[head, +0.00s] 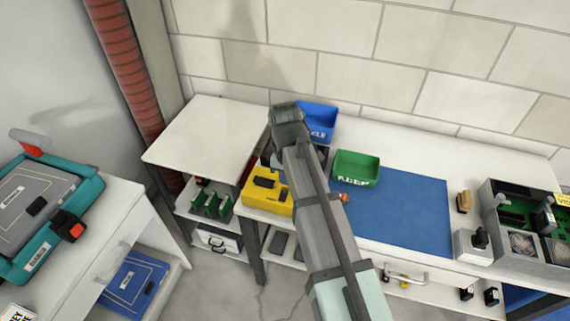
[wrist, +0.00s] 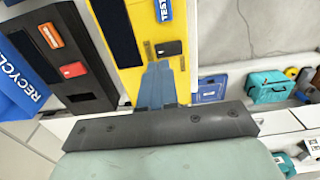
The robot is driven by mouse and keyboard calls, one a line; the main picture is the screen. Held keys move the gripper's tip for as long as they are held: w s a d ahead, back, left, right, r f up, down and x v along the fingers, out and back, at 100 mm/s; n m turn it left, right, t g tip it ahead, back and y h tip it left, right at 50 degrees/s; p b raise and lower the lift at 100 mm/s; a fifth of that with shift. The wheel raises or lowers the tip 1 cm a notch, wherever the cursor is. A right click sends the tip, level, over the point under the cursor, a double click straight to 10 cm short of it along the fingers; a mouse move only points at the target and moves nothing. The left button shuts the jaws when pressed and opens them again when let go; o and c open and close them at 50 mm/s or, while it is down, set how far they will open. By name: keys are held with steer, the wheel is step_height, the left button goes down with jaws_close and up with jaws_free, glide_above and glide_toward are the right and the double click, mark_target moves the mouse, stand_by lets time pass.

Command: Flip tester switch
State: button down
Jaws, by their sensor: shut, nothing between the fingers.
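The yellow tester box (head: 257,208) sits on the white bench, left of my arm in the head view. In the wrist view its yellow face (wrist: 128,82) carries a blue label reading "TEST" (wrist: 164,10), a long black strip (wrist: 113,28) and a small black block (wrist: 168,48), possibly the switch. My gripper (wrist: 157,66) is shut and empty, its fingers overlapping the yellow face just below the small black block. I cannot tell whether the fingertips touch it. In the head view my arm hides the fingers.
A black panel (wrist: 65,95) with orange and red blocks stands left of the tester in the wrist view. The blue bin (head: 318,113) and green bin (head: 357,167) are close to my arm.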

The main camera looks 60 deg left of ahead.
mark_target(285, 192)
steer(key=shift+f, duration=2.3)
steer(key=shift+f, duration=0.15)
steer(key=shift+d, duration=0.1)
steer(key=shift+s+d+r, duration=0.25)
steer(key=shift+s+d, duration=0.2)
steer(key=shift+s, duration=0.05)
step_height(285, 192, up, 14)
